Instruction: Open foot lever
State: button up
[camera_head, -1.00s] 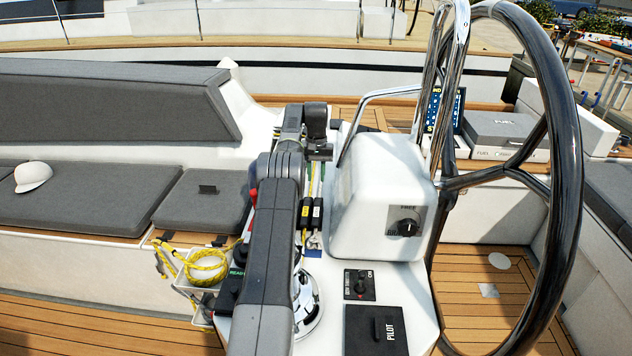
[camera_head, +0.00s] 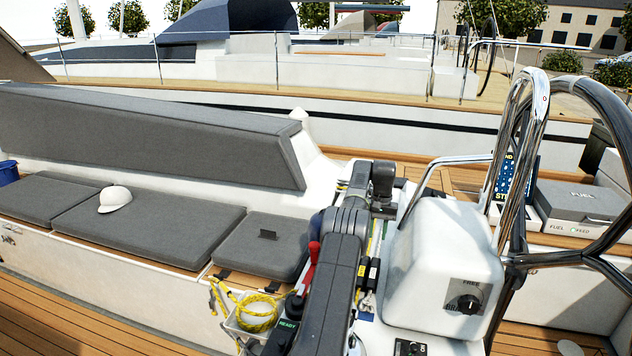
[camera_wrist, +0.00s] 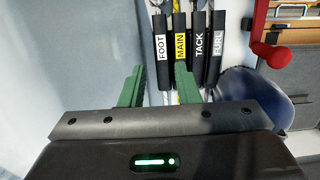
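In the wrist view, the black foot lever (camera_wrist: 162,50) with a white FOOT label is leftmost in a row of black levers, pointing down the picture. The main lever (camera_wrist: 181,48) with a yellow label is just right of it. My gripper (camera_wrist: 158,88) is open, with its two green fingers apart. The left finger is left of the foot lever; the right finger is by the lower end of the main lever. I cannot tell whether they touch.
In the wrist view, the tack lever (camera_wrist: 200,48) and furl lever (camera_wrist: 217,48) stand close by to the right. A red handle (camera_wrist: 277,54) is further right. In the head view, the white console (camera_head: 447,260) and steering wheel (camera_head: 575,258) stand to the right.

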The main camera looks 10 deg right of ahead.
jog(key=f+b, duration=0.1)
jog(key=f, duration=0.2)
jog(key=f+b, duration=0.1)
jog(key=f, duration=0.3)
jog(key=s+f+b, duration=0.1)
jog(key=f, duration=0.3)
jog(key=shift+a+f+b, duration=0.25)
jog(key=shift+a+b, duration=0.05)
